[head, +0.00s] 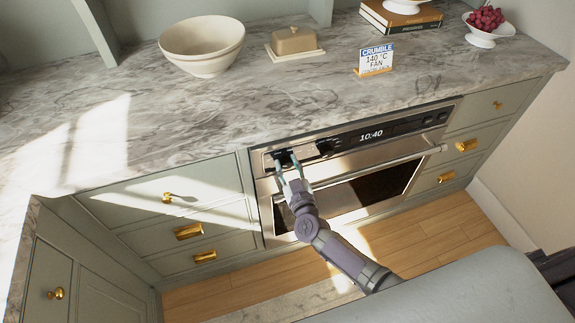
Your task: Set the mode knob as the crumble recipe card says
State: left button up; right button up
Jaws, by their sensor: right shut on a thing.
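The built-in oven has a steel control panel (410,125) with a black strip and a display reading 10:40. My right gripper (287,160) is at the left part of this panel, with its fingers shut around a dark knob there. The fingers hide most of the knob, and its pointer and markings cannot be read. Another dark knob (325,148) sits just to the right of the gripper. The recipe card (375,60) stands on the counter and reads CRUMBLE, 140 °C, FAN. My left gripper is not in view.
The oven door handle (400,159) runs below the panel. Drawers with brass pulls flank the oven.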

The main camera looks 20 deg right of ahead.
jog(key=m, duration=0.3)
jog(key=shift+m, duration=0.4)
jog(key=m, duration=0.4)
jog(key=shift+d+f, duration=0.1)
jog(key=m+b, duration=0.1)
jog(key=m, duration=0.3)
jog(key=shift+m+b, duration=0.3)
jog(key=shift+m, duration=0.1)
jog(key=m+b, duration=0.1)
jog(key=m, duration=0.3)
jog(key=shift+y, duration=0.3)
jog(key=shift+m, duration=0.4)
jog(key=o, duration=1.2)
jog(key=shift+c, duration=0.2)
